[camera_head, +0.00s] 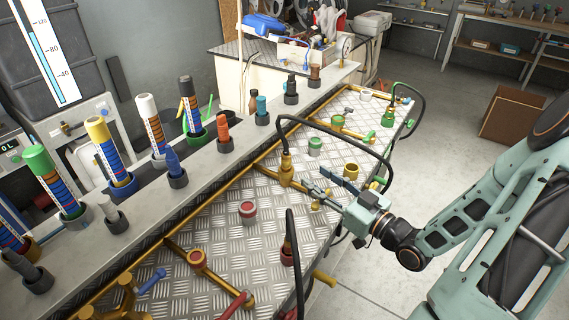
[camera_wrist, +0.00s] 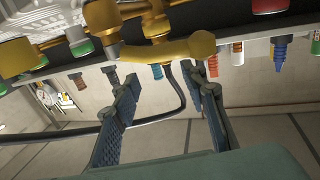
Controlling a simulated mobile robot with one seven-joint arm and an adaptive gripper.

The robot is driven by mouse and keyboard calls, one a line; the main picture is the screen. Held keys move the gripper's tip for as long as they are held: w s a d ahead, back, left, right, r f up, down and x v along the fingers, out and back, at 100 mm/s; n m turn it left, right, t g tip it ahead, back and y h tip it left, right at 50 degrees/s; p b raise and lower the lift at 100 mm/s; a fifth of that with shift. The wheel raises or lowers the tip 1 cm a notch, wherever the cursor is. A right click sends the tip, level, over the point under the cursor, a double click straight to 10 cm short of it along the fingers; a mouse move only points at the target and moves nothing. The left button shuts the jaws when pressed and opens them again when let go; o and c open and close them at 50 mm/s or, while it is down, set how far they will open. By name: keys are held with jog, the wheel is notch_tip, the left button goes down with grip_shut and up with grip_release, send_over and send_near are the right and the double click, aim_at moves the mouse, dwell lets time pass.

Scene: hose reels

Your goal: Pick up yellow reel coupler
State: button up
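The yellow coupler (camera_head: 287,172) stands on the metal-plated table at the end of a black hose, which arches up and over to the right. My gripper (camera_head: 314,193) reaches in from the right, with its fingers just right of the coupler. In the wrist view my gripper (camera_wrist: 165,90) has its two fingers spread apart, with nothing held between them. A yellow bar with a rounded end (camera_wrist: 202,43) crosses beyond the fingertips, with other yellow fittings (camera_wrist: 104,14) behind it. I cannot tell which of these yellow parts is the coupler in that view.
A yellow open cap (camera_head: 351,172) and a green cap (camera_head: 315,146) stand near my gripper. A red cap (camera_head: 248,211) and a red fitting (camera_head: 197,259) sit nearer the front. The black hose (camera_head: 345,132) arches over my gripper. Coloured cylinders line the grey ledge (camera_head: 205,169).

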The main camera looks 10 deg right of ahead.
aim_at(289, 159)
jog(key=x, duration=0.4)
jog(key=shift+w+a, duration=0.2)
jog(key=w+a, duration=0.1)
jog(key=w+a+r+p, duration=0.1)
jog(key=w, duration=0.1)
jog(key=shift+w+a, duration=0.15)
jog(key=shift+a, duration=0.2)
jog(key=shift+w+a+f, duration=0.15)
jog(key=shift+w+a, duration=0.05)
jog(key=shift+w, duration=0.25)
grip_shut()
